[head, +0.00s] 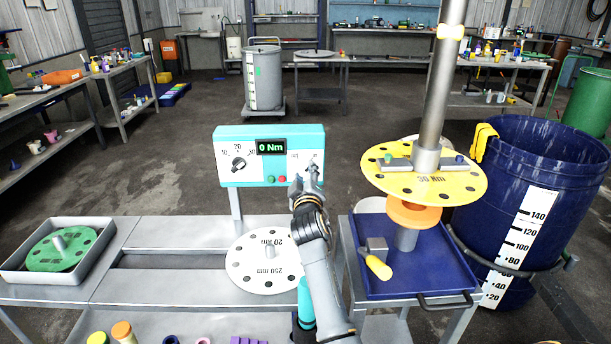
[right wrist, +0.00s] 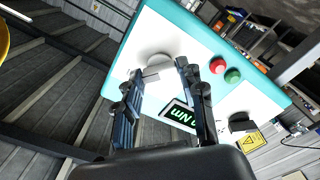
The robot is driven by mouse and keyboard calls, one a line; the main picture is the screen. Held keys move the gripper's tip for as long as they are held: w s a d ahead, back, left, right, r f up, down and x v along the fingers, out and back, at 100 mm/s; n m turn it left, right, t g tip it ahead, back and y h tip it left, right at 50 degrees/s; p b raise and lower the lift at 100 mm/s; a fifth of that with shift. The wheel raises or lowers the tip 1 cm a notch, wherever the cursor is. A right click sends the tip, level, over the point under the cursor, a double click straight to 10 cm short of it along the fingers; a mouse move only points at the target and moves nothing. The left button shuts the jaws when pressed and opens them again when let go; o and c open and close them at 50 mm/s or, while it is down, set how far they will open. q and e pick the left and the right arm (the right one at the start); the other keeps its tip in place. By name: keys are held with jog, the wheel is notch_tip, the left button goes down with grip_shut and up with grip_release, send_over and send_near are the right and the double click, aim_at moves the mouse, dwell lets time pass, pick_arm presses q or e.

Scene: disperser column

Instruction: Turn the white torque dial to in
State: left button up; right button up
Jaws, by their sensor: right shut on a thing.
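The control box (head: 222,142) has a teal frame, a white face and a display (head: 271,146) that reads 0 Nm. My right gripper (head: 312,176) is at the right part of its face and covers most of the white torque dial there. In the right wrist view, the white torque dial (right wrist: 157,61) shows between the fingertips of my right gripper (right wrist: 160,72), which is shut on it. The dial's pointer direction and most of its markings are hidden or too small to read. My left gripper is not in view.
A black knob (head: 238,163) sits on the box's left part, with green (head: 270,180) and red (head: 282,179) buttons between. A yellow perforated disc (head: 455,184) hangs on a shaft at right, above a blue tray (head: 418,277) with a mallet (head: 377,265). A blue drum (head: 530,165) stands beyond.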

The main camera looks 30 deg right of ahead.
jog(key=o, duration=1.2)
jog(key=shift+c, duration=0.2)
jog(key=shift+s+a, duration=0.1)
jog(key=v, duration=1.1)
jog(key=shift+s, duration=0.4)
jog(key=shift+a+f, duration=0.1)
